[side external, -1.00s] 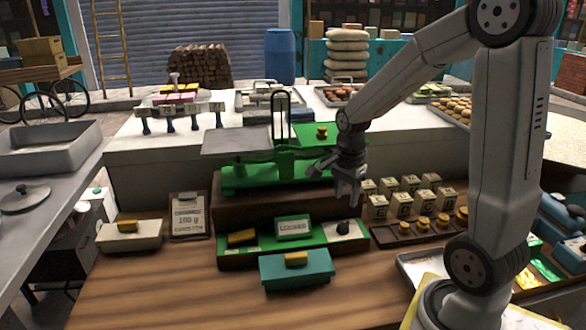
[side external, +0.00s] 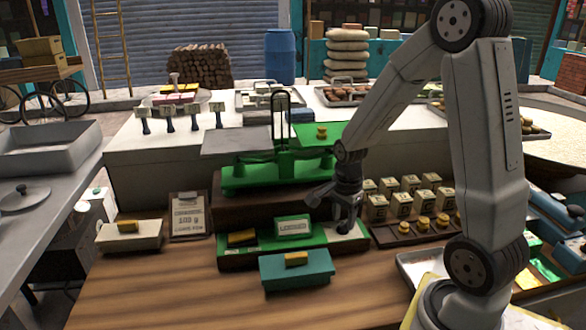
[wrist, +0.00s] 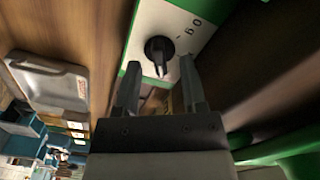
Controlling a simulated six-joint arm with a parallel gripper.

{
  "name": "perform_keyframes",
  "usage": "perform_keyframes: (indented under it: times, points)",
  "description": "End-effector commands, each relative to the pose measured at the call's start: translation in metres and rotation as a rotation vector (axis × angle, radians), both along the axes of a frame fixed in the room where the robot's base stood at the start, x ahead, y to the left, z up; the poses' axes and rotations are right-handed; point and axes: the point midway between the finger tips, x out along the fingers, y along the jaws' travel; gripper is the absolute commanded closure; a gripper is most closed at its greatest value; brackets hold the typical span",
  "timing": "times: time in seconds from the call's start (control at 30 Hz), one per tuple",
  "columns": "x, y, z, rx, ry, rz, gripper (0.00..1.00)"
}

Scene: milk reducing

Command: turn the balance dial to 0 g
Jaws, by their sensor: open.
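The balance dial is a black knob (wrist: 159,48) on a white plate (wrist: 180,22) with a "0 g" mark beside it in the wrist view. The knob's ridge appears to point toward my gripper, away from the mark. My gripper (side external: 346,226) is open and points down over the right end of the green console (side external: 268,243), hiding the knob in the side view. In the wrist view my fingertips (wrist: 159,66) lie either side of the knob's near edge; contact cannot be told. The green balance (side external: 262,172) stands behind, with a brass weight (side external: 321,132) on its right pan.
A teal box (side external: 296,271) stands in front. Small boxes (side external: 402,199) and brass weights (side external: 424,224) stand to the right. The wooden table (side external: 170,290) is clear at front left.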

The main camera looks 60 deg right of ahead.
Motion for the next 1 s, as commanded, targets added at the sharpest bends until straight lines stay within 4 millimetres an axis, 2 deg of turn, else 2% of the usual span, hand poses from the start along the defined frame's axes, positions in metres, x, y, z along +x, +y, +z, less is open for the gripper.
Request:
perform_keyframes:
  times: [0.2, 0.5, 0.67, 1.0]
  points:
    - [-0.0003, 0.0002, -0.0103, 0.0, 0.0, 0.0, 0.47]
    - [-0.0003, 0.0001, -0.0113, 0.0, 0.0, 0.0, 0.47]
    - [-0.0002, 0.0001, -0.0112, 0.0, 0.0, 0.0, 0.98]
    - [0.0, 0.0, -0.011, 0.0, -0.001, 0.008, 1.0]
